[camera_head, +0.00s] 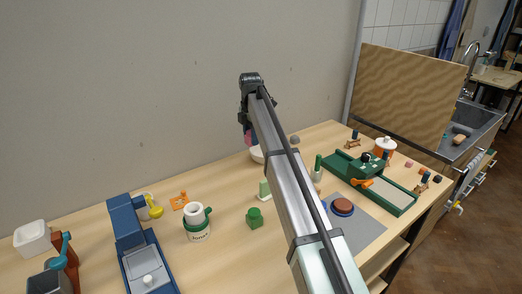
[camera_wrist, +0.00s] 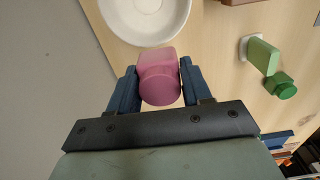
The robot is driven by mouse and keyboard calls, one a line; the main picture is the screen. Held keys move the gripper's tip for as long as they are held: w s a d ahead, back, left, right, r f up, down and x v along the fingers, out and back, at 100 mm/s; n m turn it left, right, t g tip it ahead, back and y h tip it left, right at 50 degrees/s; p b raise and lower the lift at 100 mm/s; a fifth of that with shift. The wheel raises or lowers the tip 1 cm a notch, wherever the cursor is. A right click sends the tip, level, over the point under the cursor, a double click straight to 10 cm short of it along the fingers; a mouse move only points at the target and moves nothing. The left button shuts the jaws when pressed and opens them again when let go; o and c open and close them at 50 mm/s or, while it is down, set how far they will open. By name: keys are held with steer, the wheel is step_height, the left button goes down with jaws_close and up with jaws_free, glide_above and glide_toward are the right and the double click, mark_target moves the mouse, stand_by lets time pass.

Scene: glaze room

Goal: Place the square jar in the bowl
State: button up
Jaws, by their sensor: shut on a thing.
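The square jar is pink with a round lid (camera_wrist: 160,84). My gripper (camera_wrist: 158,86) is shut on it, with one blue finger on each side. The white bowl (camera_wrist: 146,38) lies just beyond the jar in the wrist view, on the wooden table; its top is cut off by the picture edge. In the head view the jar (camera_head: 248,138) shows as a small pink patch below my wrist. The bowl (camera_head: 257,155) is partly hidden behind my arm there. The jar appears held above the table, near the bowl; its exact height I cannot tell.
A light green block on a white base (camera_wrist: 262,52) and a dark green jar (camera_wrist: 280,85) are right of my gripper. A green tray set (camera_head: 388,193) and a grey mat (camera_head: 362,232) lie farther right. A white-and-green canister (camera_head: 197,224) stands left. A wall runs behind.

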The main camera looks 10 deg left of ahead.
steer(key=w+d+r, duration=0.1)
steer(key=w+d, duration=0.3)
steer(key=w, duration=0.1)
steer(key=shift+f, duration=4.9)
steer(key=shift+f, duration=0.2)
steer(key=o, duration=0.9)
step_height(320, 180, up, 12)
steer(key=shift+r, duration=0.2)
